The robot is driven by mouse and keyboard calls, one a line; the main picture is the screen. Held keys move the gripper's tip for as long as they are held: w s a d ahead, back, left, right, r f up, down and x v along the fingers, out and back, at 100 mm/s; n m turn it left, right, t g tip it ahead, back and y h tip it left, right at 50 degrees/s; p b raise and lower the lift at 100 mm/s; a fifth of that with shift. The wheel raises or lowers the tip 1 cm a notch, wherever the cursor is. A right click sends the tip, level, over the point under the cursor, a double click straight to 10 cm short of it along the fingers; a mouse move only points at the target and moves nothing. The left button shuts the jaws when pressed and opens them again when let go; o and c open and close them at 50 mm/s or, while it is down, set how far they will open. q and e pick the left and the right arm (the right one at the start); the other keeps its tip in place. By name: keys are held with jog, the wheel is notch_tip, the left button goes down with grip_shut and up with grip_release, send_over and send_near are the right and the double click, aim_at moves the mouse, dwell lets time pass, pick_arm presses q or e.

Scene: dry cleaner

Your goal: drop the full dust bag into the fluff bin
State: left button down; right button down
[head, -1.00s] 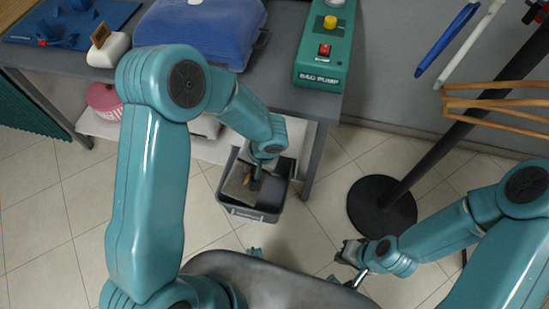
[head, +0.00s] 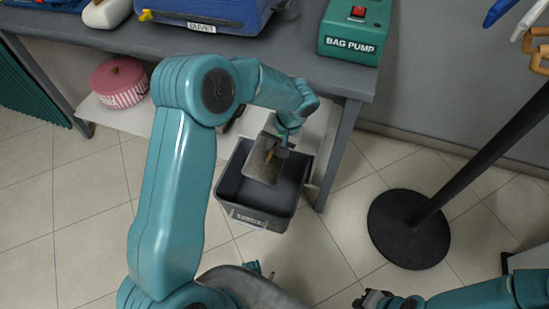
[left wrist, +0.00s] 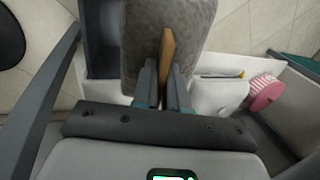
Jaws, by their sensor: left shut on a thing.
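The full dust bag (head: 261,161) is a grey, flattish felt bag with a tan strip. It hangs tilted from my left gripper (head: 280,146), over the far part of the fluff bin's opening. The fluff bin (head: 252,218) is a dark grey open box on the floor with a pale label on its front. In the left wrist view, the fingers of my left gripper (left wrist: 164,88) are shut on the tan strip of the bag (left wrist: 150,35), with the bin (left wrist: 101,50) behind it. My right gripper (head: 373,299) shows small at the bottom edge; its jaws are unclear.
A grey table (head: 300,68) stands behind the bin, with a blue case (head: 205,12) and a green bag pump (head: 354,30) on it. A pink round box (head: 119,82) sits on the lower shelf. A black stand base (head: 408,228) is on the right. Floor left is clear.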

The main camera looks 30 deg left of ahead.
aim_at(273, 157)
pick_arm(q)
jog(key=shift+a+f, duration=0.2)
jog(key=shift+f, duration=0.15)
jog(key=shift+f+b, duration=1.65)
jog(key=shift+f, duration=1.1)
jog(key=c, duration=1.1)
grip_release()
jog(key=shift+d+r, duration=0.1)
jog(key=p+v, duration=0.4)
jog(key=v, duration=1.2)
jog(key=shift+p, duration=0.3)
jog(key=shift+w+d+r, duration=0.1)
